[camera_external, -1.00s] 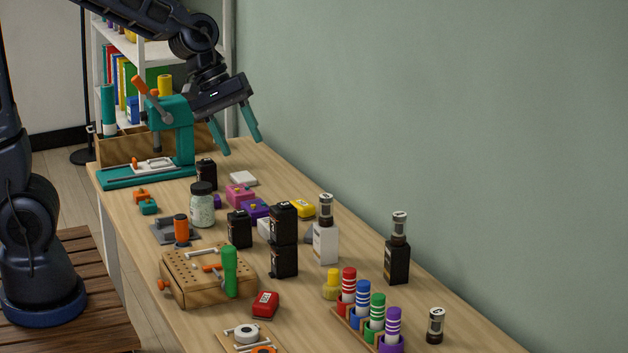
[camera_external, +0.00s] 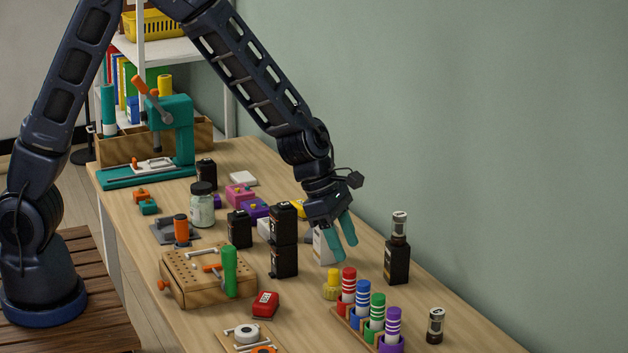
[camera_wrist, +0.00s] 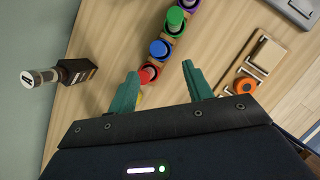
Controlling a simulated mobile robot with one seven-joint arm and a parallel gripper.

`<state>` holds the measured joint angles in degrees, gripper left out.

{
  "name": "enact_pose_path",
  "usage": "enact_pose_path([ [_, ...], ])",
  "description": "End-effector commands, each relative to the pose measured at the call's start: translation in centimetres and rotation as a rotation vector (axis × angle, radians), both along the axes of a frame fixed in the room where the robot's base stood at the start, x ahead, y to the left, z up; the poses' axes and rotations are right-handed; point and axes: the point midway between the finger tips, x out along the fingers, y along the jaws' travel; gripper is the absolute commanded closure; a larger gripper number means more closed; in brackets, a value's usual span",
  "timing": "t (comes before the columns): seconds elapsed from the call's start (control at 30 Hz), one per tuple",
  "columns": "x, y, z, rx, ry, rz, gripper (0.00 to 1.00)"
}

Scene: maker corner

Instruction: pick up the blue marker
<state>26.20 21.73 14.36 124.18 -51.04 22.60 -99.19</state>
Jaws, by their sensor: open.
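The blue marker (camera_external: 361,297) stands upright in a wooden rack (camera_external: 347,323), between the red marker (camera_external: 348,283) and the green marker (camera_external: 377,309). The purple marker (camera_external: 393,325) stands at the rack's near end. In the wrist view I see the blue marker (camera_wrist: 158,48) from above, beyond the red one (camera_wrist: 149,73). My gripper (camera_external: 347,254) is open and empty above the table, just behind the red end of the rack. In the wrist view its teal fingers (camera_wrist: 160,68) are spread, with the red marker's top between them and the blue one just ahead.
A black bottle with a clear-topped vial (camera_external: 398,262) stands right of my gripper near the wall. A white bottle (camera_external: 323,246) is partly hidden behind my fingers. Stacked black boxes (camera_external: 284,261) and a yellow piece (camera_external: 332,286) stand to the left. A small vial (camera_external: 435,326) stands right of the rack.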

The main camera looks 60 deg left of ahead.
Motion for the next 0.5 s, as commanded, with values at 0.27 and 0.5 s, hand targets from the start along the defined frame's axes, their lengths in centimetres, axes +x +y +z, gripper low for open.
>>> enact_pose_path([
  [0.27, 0.9, -0.6, -2.5, -0.006, 0.021, 0.069, 0.49],
  [0.5, 1.7, -1.5, -5.5, -0.006, 0.021, 0.067, 0.49],
])
